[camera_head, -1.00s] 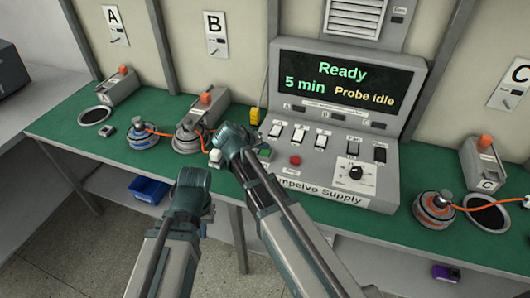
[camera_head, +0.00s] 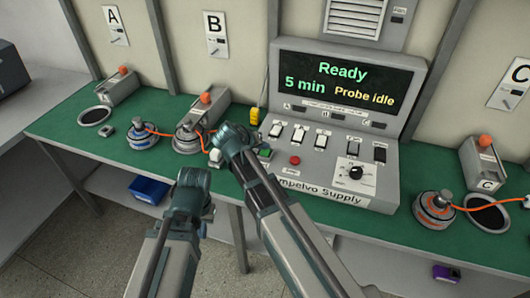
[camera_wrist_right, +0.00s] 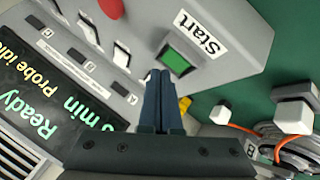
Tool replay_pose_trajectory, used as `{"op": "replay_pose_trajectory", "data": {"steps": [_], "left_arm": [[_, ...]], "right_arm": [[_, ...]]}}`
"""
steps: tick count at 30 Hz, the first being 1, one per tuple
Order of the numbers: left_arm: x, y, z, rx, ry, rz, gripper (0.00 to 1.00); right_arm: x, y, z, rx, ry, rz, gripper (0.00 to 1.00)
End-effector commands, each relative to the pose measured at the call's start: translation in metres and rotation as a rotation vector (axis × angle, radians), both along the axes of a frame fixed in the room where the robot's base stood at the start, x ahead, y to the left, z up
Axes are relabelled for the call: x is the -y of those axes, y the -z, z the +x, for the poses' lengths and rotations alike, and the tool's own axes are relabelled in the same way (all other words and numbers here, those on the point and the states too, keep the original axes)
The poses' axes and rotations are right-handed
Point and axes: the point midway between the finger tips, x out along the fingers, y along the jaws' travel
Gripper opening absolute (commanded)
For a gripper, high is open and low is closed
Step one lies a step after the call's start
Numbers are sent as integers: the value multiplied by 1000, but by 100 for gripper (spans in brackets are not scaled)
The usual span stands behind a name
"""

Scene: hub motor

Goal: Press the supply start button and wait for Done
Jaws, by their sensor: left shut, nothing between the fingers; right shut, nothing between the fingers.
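The Ampelvo Supply box (camera_head: 340,150) stands on the green bench top. Its screen (camera_head: 345,82) reads "Ready", "5 min" and "Probe idle". The green start button (camera_wrist_right: 177,61), labelled "Start", shows clearly in the right wrist view; in the head view only part of it (camera_head: 265,153) shows beside my right gripper. My right gripper (camera_wrist_right: 158,75) is shut and empty, with its fingertips just short of the button's lower-left edge; contact cannot be told. My left gripper (camera_head: 193,180) is shut and empty, in front of the bench edge.
A red button (camera_head: 295,160), white switches (camera_head: 300,135) and a black dial (camera_head: 355,172) are on the supply's panel. Motors with orange cables (camera_head: 143,135) stand left, another (camera_head: 434,208) right. A blue bin (camera_head: 150,189) sits below the bench.

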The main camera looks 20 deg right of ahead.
Motion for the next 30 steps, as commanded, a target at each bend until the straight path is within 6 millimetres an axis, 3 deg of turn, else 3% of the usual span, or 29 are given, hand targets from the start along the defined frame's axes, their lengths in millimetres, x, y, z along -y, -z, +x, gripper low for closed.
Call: {"op": "replay_pose_trajectory", "data": {"steps": [30], "left_arm": [[0,11,0,0,0,0,0]], "right_arm": [[0,11,0,0,0,0,0]]}}
